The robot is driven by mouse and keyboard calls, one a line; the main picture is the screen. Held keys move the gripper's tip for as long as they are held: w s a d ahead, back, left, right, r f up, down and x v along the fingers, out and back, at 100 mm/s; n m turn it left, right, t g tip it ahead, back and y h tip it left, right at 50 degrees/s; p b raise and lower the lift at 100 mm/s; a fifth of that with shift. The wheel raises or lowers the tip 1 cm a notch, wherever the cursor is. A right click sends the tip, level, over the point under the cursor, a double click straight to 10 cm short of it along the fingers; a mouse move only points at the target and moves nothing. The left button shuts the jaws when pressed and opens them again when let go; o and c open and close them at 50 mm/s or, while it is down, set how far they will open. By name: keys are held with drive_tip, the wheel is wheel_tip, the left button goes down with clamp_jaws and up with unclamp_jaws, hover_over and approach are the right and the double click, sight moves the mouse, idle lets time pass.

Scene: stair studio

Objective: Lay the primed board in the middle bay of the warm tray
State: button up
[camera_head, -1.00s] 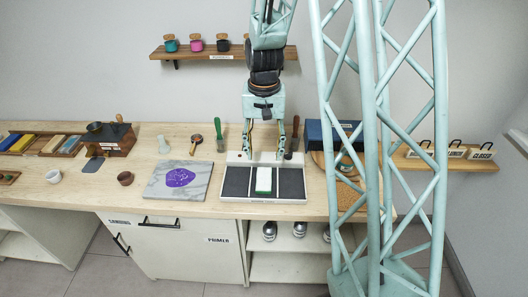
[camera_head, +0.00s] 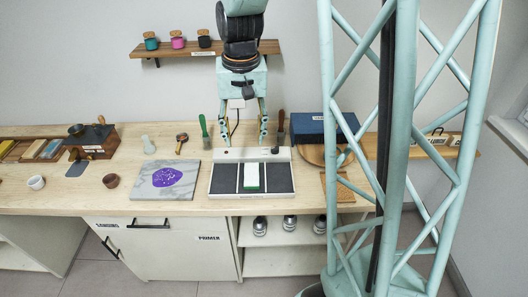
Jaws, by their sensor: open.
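The warm tray (camera_head: 224,194) lies on the bench with dark left and right bays. In its middle bay lies a white board with a green edge (camera_head: 251,177), which looks flat and lengthwise in the bay. I take this for the primed board. My gripper (camera_head: 246,142) is open and empty, pointing down above the back edge of the tray, apart from the board. Both fingers show clearly.
A marble slab with a purple patch (camera_head: 148,186) lies left of the tray. A green-handled tool (camera_head: 204,130) and a dark-handled tool (camera_head: 281,123) stand behind it. A blue box (camera_head: 309,127) is at the back right. My lattice column covers the bench's right part.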

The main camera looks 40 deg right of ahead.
drive_tip(key=s+a+r+n+t, duration=0.1)
drive_tip(key=s+a+r, duration=0.3)
drive_tip(key=s+r, duration=0.25)
drive_tip(key=s+a+r+n+t, duration=0.1)
drive_tip(key=s+a+r+n, duration=0.15)
drive_tip(key=s+r, duration=0.4)
drive_tip(key=s+a+r+n, duration=0.1)
drive_tip(key=s+a+r, duration=0.2)
drive_tip(key=s, duration=0.4)
drive_tip(key=s+a+r+n+t, duration=0.1)
drive_tip(key=s+a+r, duration=0.2)
drive_tip(key=s+r, duration=0.2)
drive_tip(key=s, duration=0.3)
drive_tip(key=shift+s+a, duration=0.15)
drive_tip(key=shift+a, duration=0.05)
drive_tip(key=shift+a, duration=0.1)
idle(0.6)
